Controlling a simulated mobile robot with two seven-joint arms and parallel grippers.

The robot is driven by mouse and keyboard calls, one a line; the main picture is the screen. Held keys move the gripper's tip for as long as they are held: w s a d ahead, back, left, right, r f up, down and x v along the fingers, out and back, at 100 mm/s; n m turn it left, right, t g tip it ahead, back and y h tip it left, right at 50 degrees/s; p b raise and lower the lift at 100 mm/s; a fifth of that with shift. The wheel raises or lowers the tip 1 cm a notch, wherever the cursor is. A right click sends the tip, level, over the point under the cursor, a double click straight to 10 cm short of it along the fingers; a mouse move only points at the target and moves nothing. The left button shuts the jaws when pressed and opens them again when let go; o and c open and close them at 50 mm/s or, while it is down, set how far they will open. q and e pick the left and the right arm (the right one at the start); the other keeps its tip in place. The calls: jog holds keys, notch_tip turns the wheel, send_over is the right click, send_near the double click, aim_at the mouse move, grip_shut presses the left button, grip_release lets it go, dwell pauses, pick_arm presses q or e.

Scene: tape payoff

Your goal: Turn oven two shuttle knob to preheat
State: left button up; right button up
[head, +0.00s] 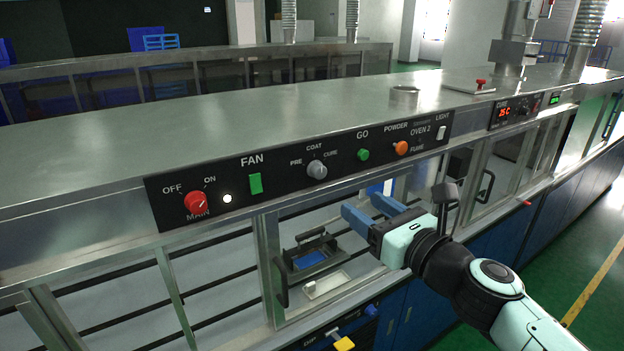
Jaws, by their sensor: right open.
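The black control panel carries a grey knob (317,170) with PRE on its left, COAT above and CURE on its right. I cannot clearly tell which mark its pointer faces. The label OVEN 2 (421,131) is on the same panel, farther right, beside the orange POWDER/FLAME knob (400,148). My right gripper (364,209) has blue fingers, spread apart and empty. It is below and right of the grey knob, in front of the glazed doors, apart from the panel. My left gripper is out of view.
A red MAIN knob (196,202), a green FAN switch (255,184), a green GO button (363,155) and a white LIGHT switch (442,133) share the panel. A door handle (281,283) sticks out below. The space before the panel's left part is clear.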

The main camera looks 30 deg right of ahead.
aim_at(322, 174)
jog(key=w, duration=1.3)
jog(key=shift+w+a, duration=0.15)
jog(key=shift+a, duration=0.2)
jog(key=c, duration=1.1)
